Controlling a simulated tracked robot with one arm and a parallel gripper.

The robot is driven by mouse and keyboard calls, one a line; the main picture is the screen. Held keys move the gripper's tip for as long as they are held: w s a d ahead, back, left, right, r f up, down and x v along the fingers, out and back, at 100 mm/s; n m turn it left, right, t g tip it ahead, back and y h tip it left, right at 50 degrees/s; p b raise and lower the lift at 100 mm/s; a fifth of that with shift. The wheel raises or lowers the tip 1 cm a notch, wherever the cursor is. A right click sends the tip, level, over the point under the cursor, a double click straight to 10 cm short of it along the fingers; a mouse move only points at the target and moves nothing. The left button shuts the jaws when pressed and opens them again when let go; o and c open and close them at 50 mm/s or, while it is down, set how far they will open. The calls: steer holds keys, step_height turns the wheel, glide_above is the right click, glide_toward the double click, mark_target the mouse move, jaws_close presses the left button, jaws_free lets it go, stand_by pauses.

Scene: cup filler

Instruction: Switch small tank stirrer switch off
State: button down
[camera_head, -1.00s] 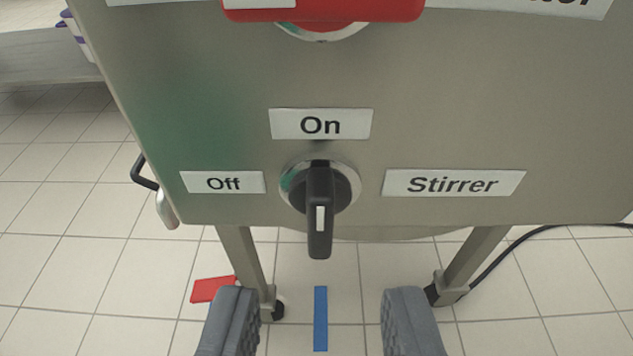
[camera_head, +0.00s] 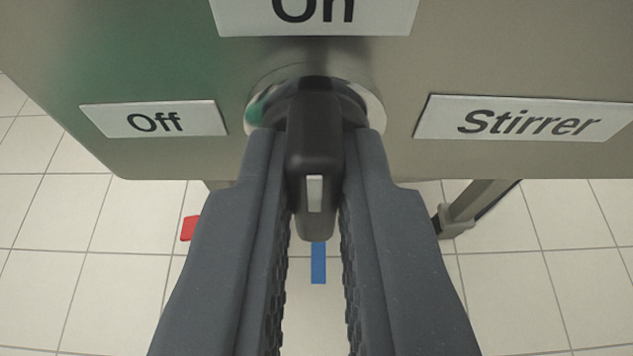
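The stirrer switch (camera_head: 315,150) is a black rotary knob with a silver ring on the steel panel (camera_head: 75,75). Its handle stands upright in the picture, with the white mark at its lower end. It lines up with the "On" label (camera_head: 315,12) above. The "Off" label (camera_head: 155,121) is to its left and the "Stirrer" label (camera_head: 525,120) to its right. My gripper (camera_head: 315,165) has its two grey fingers close against both sides of the handle and looks shut on it. The fingers hide the lower sides of the knob.
Below the panel's bottom edge is a tiled floor with a blue strip (camera_head: 318,262) and a red marking (camera_head: 189,228). A metal stand leg (camera_head: 478,203) is at the lower right. The panel face around the switch is flat and clear.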

steer(key=shift+n, duration=0.3)
steer(key=n+h, duration=0.2)
steer(key=n, duration=0.1)
steer(key=shift+a+h+b, duration=0.3)
steer(key=shift+h+b, duration=0.05)
steer(key=shift+h, duration=0.05)
steer(key=shift+s+a+f+n+t+h+b, duration=0.1)
steer(key=shift+f+n+t+h+b, duration=0.15)
steer(key=shift+n+t+h+b, duration=0.95)
steer(key=shift+w+a+f+n+h+b, duration=0.1)
steer(key=shift+f+n+b, duration=0.2)
steer(key=shift+n, duration=1.75)
steer(key=shift+s+a+f+n+t+h+b, duration=0.15)
steer(key=shift+n+t+h+b, duration=0.6)
steer(key=shift+n, duration=0.9)
steer(key=c, duration=1.6)
jaws_free()
steer(key=shift+c, duration=0.2)
steer(key=shift+o, duration=0.8)
steer(key=shift+r, duration=0.1)
